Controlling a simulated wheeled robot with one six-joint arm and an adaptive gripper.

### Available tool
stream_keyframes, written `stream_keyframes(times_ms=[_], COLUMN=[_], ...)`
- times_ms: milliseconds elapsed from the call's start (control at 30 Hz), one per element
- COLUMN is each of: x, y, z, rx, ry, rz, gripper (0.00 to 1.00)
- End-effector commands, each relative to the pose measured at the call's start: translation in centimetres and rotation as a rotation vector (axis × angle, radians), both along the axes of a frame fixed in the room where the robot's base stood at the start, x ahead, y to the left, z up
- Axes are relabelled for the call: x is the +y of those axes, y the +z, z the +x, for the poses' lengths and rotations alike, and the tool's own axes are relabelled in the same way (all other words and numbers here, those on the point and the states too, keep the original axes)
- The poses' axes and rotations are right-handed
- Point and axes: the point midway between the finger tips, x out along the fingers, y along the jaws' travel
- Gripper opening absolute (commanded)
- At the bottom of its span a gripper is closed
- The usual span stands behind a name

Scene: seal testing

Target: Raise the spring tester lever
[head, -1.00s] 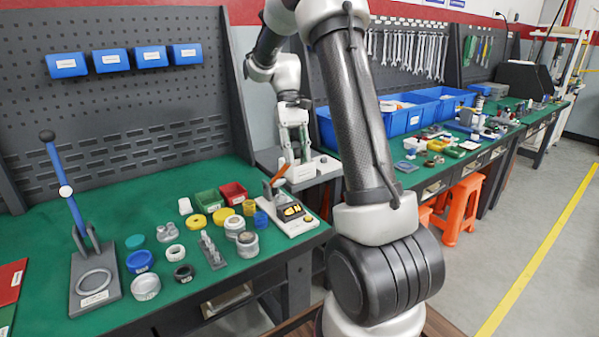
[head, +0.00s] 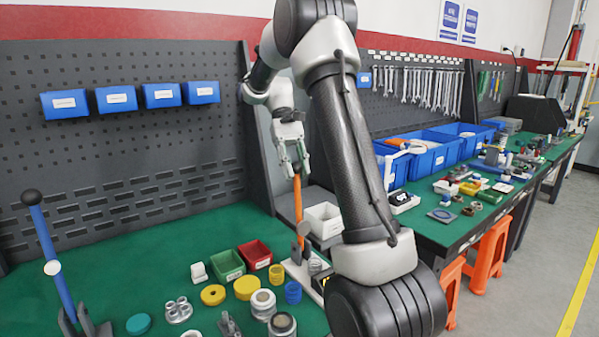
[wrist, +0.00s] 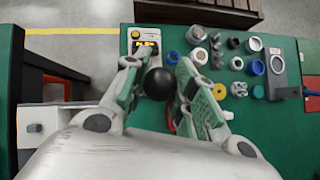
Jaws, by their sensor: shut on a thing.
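The spring tester (head: 293,272) stands at the right end of the near green bench, partly hidden behind my arm. Its orange lever (head: 299,205) stands nearly upright in the head view. My gripper (head: 296,168) is at the lever's top end, shut on it. In the wrist view the lever's round black knob (wrist: 159,83) sits between the green-padded fingers of my gripper (wrist: 160,88).
A blue-handled lever press (head: 52,262) stands at the bench's left. Green (head: 227,264) and red (head: 255,255) bins and several rings and seals lie left of the tester. A white open box (head: 323,221) is just behind its right side. A pegboard rises behind.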

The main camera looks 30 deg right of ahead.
Motion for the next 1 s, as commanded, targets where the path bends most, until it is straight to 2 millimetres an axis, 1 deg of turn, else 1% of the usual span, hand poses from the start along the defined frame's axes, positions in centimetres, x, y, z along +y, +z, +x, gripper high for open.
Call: stream_keyframes(times_ms=[33, 200, 733, 767, 800, 867, 900, 1000], x=[0.0, 0.0, 0.1, 0.1, 0.1, 0.1, 0.1, 0.1], y=[-0.3, -0.4, -0.5, -0.5, -0.5, -0.5, -0.4, -0.4], z=[0.3, 1.0, 1.5, 1.5, 1.5, 1.5, 1.4, 1.4], rx=[0.024, 0.072, 0.089, 0.089, 0.089, 0.090, 0.090, 0.091], ry=[0.000, 0.000, 0.000, 0.000, 0.000, 0.000, 0.000, 0.000], rz=[0.000, -0.001, -0.003, -0.003, -0.003, -0.002, -0.002, -0.002], gripper=[0.00, 0.00, 0.00, 0.31, 0.38, 0.49, 0.51, 0.51])
